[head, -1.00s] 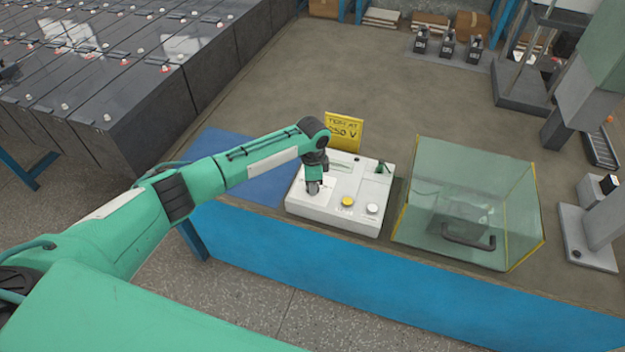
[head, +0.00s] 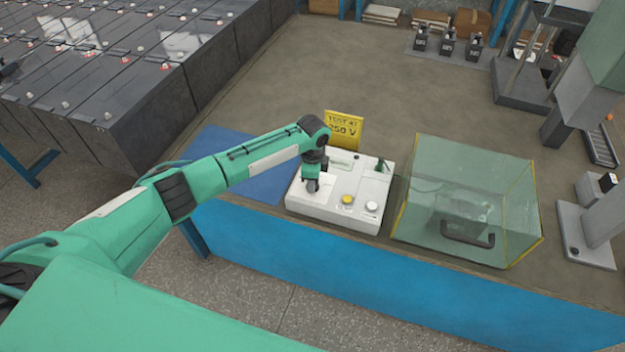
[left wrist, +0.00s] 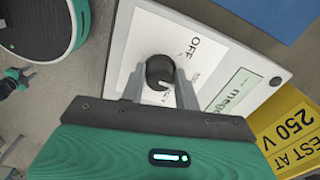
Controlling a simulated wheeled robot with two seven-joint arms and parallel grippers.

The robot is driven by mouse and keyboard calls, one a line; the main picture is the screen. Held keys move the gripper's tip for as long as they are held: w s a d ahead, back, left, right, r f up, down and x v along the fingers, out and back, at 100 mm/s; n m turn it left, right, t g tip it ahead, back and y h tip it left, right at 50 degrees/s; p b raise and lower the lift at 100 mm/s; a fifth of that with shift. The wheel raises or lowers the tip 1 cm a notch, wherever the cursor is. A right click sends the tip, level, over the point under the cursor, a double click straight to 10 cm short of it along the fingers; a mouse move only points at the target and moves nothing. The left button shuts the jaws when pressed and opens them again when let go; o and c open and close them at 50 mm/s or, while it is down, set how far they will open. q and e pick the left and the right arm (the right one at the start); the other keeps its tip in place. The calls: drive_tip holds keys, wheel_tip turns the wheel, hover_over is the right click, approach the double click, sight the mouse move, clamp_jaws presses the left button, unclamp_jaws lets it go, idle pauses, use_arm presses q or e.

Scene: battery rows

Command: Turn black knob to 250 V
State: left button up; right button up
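The white tester box (head: 345,219) stands on the bench with a yellow and a white button on its front. Its black knob (left wrist: 159,71) shows in the left wrist view on a white dial label with "OFF" printed beside it. My left gripper (head: 312,188) is over the box's left part and hides the knob in the head view. In the left wrist view, the left gripper's fingers (left wrist: 160,85) stand on either side of the knob, close to it; I cannot tell whether both touch. A yellow sign (head: 343,129) behind the box reads "TEST AT 250 V". My right gripper is not in view.
A clear green-tinted cover (head: 470,195) with a black handle stands right of the box. A blue mat (head: 235,160) lies to the left. Battery rows (head: 110,70) fill the back left. The bench behind the box is largely clear.

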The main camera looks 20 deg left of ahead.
use_arm(q)
drive_tip(key=o, duration=0.3)
drive_tip(key=shift+o, duration=0.2)
drive_tip(key=shift+r, duration=0.15)
wheel_tip(320, 180, up, 14)
drive_tip(key=b, duration=0.2)
drive_tip(key=shift+f, duration=0.2)
